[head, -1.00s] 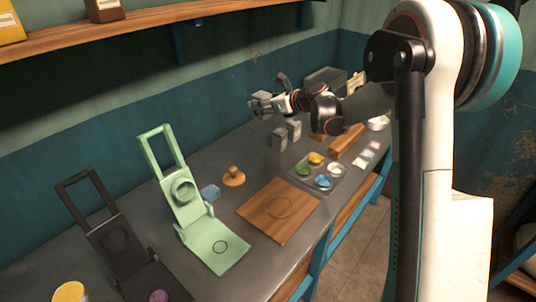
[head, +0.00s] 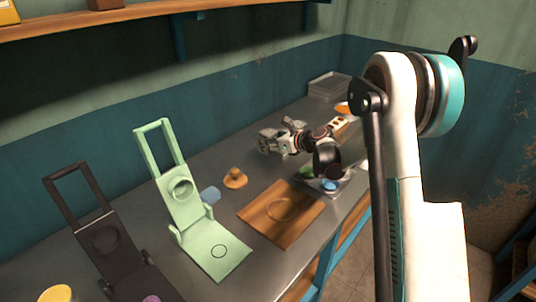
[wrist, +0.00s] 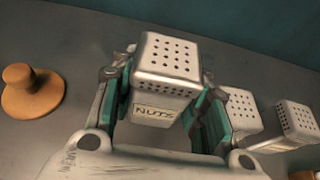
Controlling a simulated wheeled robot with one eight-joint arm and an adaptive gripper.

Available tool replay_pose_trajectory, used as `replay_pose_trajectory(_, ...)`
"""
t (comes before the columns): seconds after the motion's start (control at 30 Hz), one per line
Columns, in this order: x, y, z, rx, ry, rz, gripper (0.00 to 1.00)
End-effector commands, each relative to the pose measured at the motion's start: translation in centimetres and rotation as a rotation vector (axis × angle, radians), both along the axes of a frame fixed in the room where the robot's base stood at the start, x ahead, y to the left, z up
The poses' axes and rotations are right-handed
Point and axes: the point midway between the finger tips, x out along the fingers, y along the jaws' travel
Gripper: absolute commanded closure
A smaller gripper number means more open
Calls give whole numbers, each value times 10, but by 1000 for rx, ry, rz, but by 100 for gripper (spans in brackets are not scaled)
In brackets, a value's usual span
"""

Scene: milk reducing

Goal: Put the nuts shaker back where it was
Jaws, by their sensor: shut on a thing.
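The nuts shaker (wrist: 168,62) is a grey metal box with a perforated top and a "NUTS" label, seen in the wrist view. My gripper (wrist: 163,100) is shut on it, one teal-lined finger on each side. Two similar shakers, one nearer (wrist: 241,112) and one farther right (wrist: 298,121), stand to its right, their labels not readable. In the head view my gripper (head: 268,142) is low over the back of the counter. I cannot tell whether the held shaker touches the counter, and the other shakers are not clear there.
A wooden knob-like tool (wrist: 32,92) stands left of the shaker. In the head view are a green press (head: 190,205), a dark press (head: 103,240), a wooden board (head: 270,225) and a tray (head: 325,190) partly behind my arm. Counter between knob and gripper is clear.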

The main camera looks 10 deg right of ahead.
Motion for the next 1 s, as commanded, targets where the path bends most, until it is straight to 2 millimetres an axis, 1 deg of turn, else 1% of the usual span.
replay_pose_trajectory(0.13, 0, 0, -13, 0, 0, 0, 86)
replay_pose_trajectory(0.23, 0, 0, -30, 0, 0, 0, 86)
replay_pose_trajectory(0.33, 0, 0, -41, 0, 0, 0, 86)
replay_pose_trajectory(0.6, 0, 0, -42, 0, 0, 0, 86)
replay_pose_trajectory(0.73, 0, 0, -46, 0, 0, 0, 86)
replay_pose_trajectory(0.77, 0, 0, -45, 0, 0, 0, 54)
replay_pose_trajectory(0.8, 0, 0, -45, 0, 0, 0, 45)
replay_pose_trajectory(0.83, 0, 0, -45, 0, 0, 0, 39)
replay_pose_trajectory(1.0, 0, 0, -45, 0, 0, 0, 39)
